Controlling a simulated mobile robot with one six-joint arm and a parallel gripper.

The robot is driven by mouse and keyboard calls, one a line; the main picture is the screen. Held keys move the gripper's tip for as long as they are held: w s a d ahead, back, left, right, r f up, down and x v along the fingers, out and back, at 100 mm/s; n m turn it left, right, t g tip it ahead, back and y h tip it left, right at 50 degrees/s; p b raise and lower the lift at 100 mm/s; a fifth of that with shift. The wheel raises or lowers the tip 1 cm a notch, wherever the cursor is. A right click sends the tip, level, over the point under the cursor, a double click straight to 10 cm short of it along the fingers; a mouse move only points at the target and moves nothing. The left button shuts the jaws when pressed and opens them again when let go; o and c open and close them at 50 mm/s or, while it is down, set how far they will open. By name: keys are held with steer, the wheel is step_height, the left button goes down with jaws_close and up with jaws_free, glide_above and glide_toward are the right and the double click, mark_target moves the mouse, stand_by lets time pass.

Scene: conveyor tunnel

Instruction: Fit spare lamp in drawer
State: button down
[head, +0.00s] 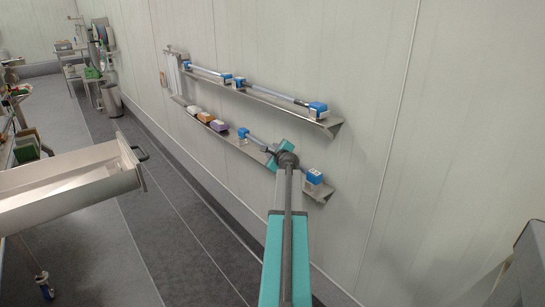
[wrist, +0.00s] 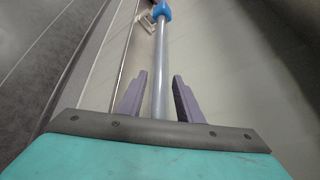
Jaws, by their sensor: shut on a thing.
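The spare lamp is a grey tube (head: 257,140) with blue end caps. It lies along the lower wall shelf, and I cannot tell whether it touches the shelf.
The upper wall shelf (head: 290,106) holds more blue-capped tubes (head: 270,94). Small white, orange and purple boxes (head: 206,117) sit on the lower shelf (head: 228,137). A bin (head: 111,100) stands farther back by the wall. The grey floor between drawer and wall is clear.

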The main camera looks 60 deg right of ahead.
steer(key=shift+w+d, duration=0.6)
steer(key=shift+d, duration=0.05)
steer(key=shift+w+d, duration=0.25)
steer(key=shift+w+d+f, duration=0.1)
steer(key=shift+f, duration=0.3)
steer(key=shift+a+f+b, duration=0.2)
steer(key=shift+f+b, duration=0.1)
steer(key=shift+f, duration=1.3)
steer(key=c, duration=1.6)
jaws_free()
steer(key=shift+f, duration=0.1)
steer(key=shift+o, duration=0.3)
steer(key=shift+f, duration=0.15)
steer(key=shift+d, duration=0.1)
steer(key=shift+r, duration=0.25)
